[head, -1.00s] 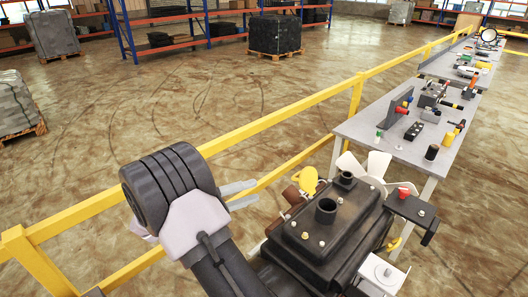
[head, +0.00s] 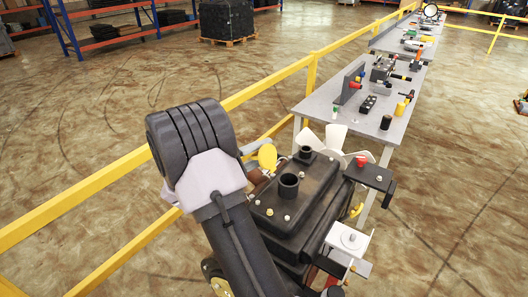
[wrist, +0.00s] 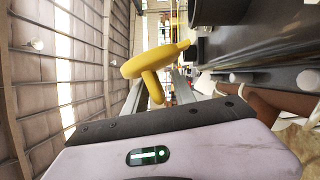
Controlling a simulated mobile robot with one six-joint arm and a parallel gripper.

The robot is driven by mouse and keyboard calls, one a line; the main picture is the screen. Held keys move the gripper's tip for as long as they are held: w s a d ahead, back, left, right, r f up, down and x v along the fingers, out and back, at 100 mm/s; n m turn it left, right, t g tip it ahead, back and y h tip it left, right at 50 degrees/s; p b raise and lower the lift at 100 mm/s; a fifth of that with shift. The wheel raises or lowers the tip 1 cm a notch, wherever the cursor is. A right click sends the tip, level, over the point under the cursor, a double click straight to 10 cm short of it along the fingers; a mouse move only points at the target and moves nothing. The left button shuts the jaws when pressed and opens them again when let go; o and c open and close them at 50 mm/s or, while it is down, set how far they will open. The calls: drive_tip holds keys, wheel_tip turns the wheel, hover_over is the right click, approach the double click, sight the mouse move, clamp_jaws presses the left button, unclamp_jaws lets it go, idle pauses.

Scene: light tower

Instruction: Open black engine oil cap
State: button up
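A dark engine block (head: 325,180) stands in front of me. On its top are two black round cylinders, a larger one (head: 288,187) in front and a smaller one (head: 306,154) behind. I cannot tell which is the oil cap. My gripper (head: 251,147) is left of these, mostly hidden behind my wrist in the head view. In the wrist view, the grey fingers of my gripper (wrist: 160,92) stand apart and hold nothing visible. A yellow T-shaped handle (wrist: 150,65) overlaps them there; I cannot tell whether it touches. It also shows in the head view (head: 267,156).
A white fan (head: 335,137) and a red cap (head: 361,161) are at the engine's back right. A grey table (head: 395,130) with several parts stands behind. A yellow railing (head: 110,185) runs along the left. The floor at right is open.

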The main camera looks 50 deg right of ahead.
drive_tip(key=shift+d, duration=0.15)
clamp_jaws()
drive_tip(key=shift+s+f, duration=0.15)
drive_tip(key=shift+f, duration=0.1)
idle(1.1)
